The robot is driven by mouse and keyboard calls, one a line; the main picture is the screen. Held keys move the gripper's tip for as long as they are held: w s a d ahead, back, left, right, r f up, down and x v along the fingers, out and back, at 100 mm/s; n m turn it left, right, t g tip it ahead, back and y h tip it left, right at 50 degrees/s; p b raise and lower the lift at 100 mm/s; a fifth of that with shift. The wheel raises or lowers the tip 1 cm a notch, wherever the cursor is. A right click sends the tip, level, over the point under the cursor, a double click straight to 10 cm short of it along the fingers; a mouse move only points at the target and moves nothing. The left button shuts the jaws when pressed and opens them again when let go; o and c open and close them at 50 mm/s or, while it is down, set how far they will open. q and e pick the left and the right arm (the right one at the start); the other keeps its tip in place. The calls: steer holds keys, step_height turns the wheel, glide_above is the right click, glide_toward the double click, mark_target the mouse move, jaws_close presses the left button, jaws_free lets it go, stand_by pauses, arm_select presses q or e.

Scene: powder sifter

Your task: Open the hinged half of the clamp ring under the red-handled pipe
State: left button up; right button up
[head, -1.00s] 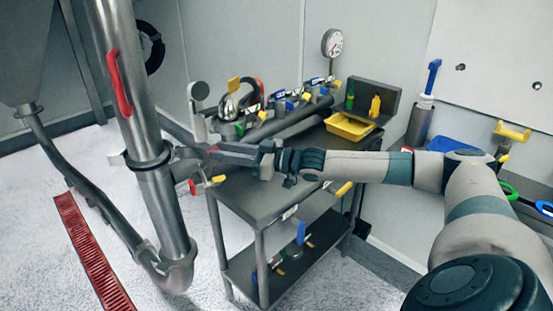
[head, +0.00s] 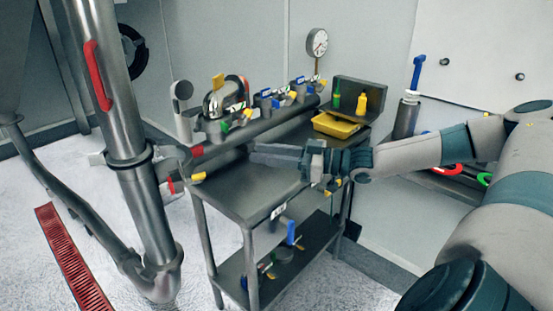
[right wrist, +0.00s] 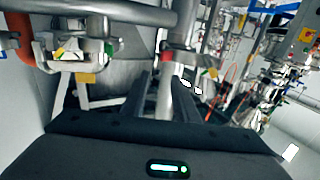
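The steel pipe (head: 107,95) with the red handle (head: 94,74) stands at the left of the head view. Below the handle, the dark clamp ring (head: 128,161) surrounds the pipe, with a pale lug at its left side. I cannot tell its hinged half's state; its far side is hidden. My right gripper (head: 254,154) is right of the ring, apart from it, over the metal cart, fingers pointing left. In the right wrist view its two dark fingers (right wrist: 162,92) stand apart with nothing gripped between them. My left gripper is not in view.
The metal cart (head: 238,199) carries valves, a yellow tray (head: 336,126) and a gauge (head: 317,42) behind. A horizontal pipe (head: 265,125) runs above its top. A red floor grate (head: 72,262) lies at lower left. The floor between pipe and cart is partly clear.

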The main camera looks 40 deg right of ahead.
steer(key=shift+v, duration=1.35)
steer(key=shift+f, duration=0.1)
steer(key=s+a+f+n+g+h, duration=0.1)
steer(key=s+a+f+g, duration=0.25)
steer(key=a+f, duration=1.1)
steer(key=s+a+f+n+g+h, duration=0.1)
steer(key=s+a+f+g, duration=0.3)
steer(key=a+f, duration=1.05)
steer(key=s+d+f+m+g+h, duration=0.25)
steer(key=s+f+h, duration=0.2)
steer(key=s, duration=0.55)
steer(key=s+d+f+m+g+h, duration=0.1)
steer(key=s+f+m+h, duration=0.25)
steer(key=s+f, duration=0.45)
step_height(320, 180, down, 31)
steer(key=a+t+y, duration=0.1)
steer(key=a, duration=0.2)
steer(key=shift+s+p, duration=0.25)
steer(key=shift+p, duration=0.1)
